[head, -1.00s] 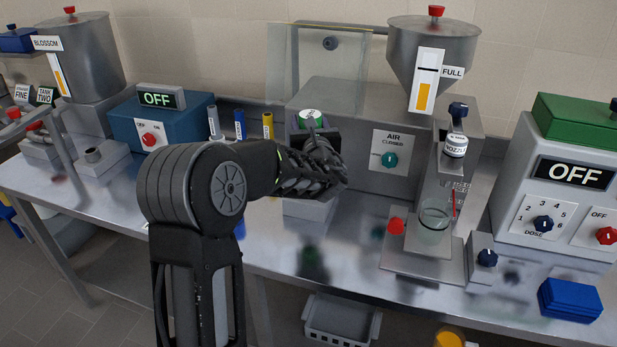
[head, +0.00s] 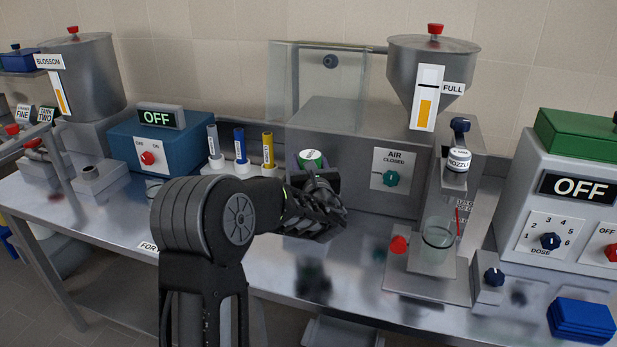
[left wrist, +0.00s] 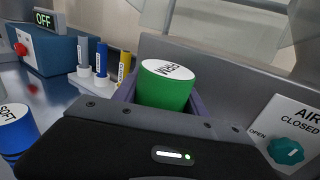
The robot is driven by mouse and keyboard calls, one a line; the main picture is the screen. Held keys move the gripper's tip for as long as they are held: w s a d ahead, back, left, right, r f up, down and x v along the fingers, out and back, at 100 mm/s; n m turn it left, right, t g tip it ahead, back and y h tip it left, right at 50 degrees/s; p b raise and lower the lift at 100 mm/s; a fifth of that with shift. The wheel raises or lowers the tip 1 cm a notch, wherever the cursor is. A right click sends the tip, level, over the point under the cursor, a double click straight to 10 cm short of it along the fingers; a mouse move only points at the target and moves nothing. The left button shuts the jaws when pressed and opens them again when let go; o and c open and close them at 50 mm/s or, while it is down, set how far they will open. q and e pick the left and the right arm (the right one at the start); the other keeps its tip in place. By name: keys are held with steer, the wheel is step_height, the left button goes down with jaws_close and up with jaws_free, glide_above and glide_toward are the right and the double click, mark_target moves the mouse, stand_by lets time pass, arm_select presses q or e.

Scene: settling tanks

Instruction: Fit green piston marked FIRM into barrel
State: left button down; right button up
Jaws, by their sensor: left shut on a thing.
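The green piston (head: 311,157), with a white top, stands upright in my left gripper (head: 316,180), in front of the grey filling machine (head: 360,140). In the left wrist view the piston (left wrist: 163,90) reads FIRM on top, and the fingers of my left gripper (left wrist: 160,100) close on both its sides. The piston's lower part is hidden by the gripper. The barrel's opening is not clearly visible; the gripper and wrist cover the machine's front there, so I cannot tell whether piston and barrel touch. My right gripper is not in view.
A blue piston marked SOFT (left wrist: 16,132) stands near my wrist. Left of the gripper is a white rack (head: 236,168) with grey, blue and yellow cylinders. To the right are the AIR panel (head: 398,168), reading CLOSED, and a glass beaker (head: 438,240) under the nozzle (head: 458,161).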

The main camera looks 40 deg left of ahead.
arm_select(q)
step_height(320, 180, down, 4)
steer(key=shift+f+b, duration=0.1)
steer(key=shift+b, duration=0.65)
steer(key=shift+f, duration=0.1)
steer(key=c, duration=0.6)
jaws_free()
steer(key=shift+c, duration=0.2)
